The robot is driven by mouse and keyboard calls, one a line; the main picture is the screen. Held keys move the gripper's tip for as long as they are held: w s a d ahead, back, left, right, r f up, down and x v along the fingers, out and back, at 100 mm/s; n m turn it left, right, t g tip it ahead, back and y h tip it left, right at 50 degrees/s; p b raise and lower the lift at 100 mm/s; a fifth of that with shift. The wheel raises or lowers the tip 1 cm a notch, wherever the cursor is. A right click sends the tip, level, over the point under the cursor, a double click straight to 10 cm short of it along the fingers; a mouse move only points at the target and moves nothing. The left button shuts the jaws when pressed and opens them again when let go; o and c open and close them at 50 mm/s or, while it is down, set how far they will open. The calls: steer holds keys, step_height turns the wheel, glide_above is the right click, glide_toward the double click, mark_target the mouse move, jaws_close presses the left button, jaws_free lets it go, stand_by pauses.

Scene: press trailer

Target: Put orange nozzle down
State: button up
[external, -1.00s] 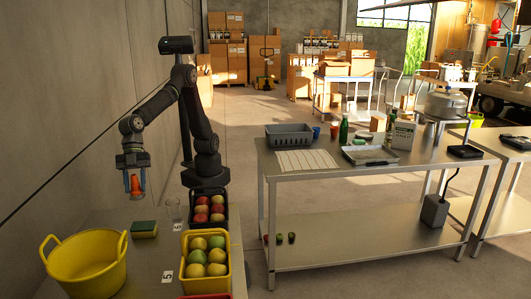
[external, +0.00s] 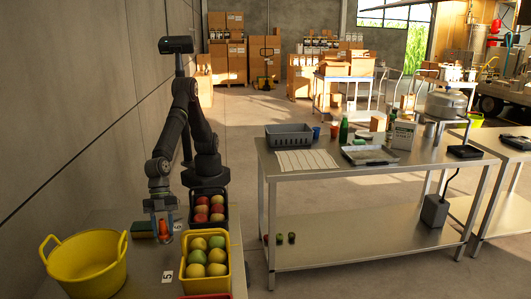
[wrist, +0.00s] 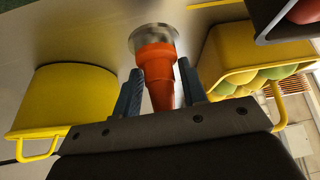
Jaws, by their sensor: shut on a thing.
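The orange nozzle (external: 167,227) is between the fingers of my gripper (external: 165,232), low over the near-left table in the external view. In the wrist view the nozzle (wrist: 158,72) sits between the two blue-grey fingers of my gripper (wrist: 160,92), which is shut on it. A round, shiny, glass-like rim (wrist: 135,38) shows at the nozzle's far end. I cannot tell whether the nozzle touches it or the table.
A yellow tub (external: 85,268) stands at the left and a yellow crate of green and yellow fruit (external: 224,272) at the right. A dark crate of red fruit (external: 222,222) is behind it. A green sponge (external: 143,230) lies partly hidden beside my gripper.

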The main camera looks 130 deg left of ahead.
mark_target(165, 236)
steer(key=shift+w+f, duration=0.1)
steer(key=shift+f, duration=1.95)
steer(key=o, duration=1)
steer(key=shift+f, duration=0.15)
steer(key=shift+o, duration=0.2)
steer(key=shift+r, duration=0.35)
steer(key=v, duration=1.1)
steer(key=shift+s+a+r, duration=0.2)
steer(key=shift+s+r, duration=0.05)
steer(key=shift+w+f, duration=0.1)
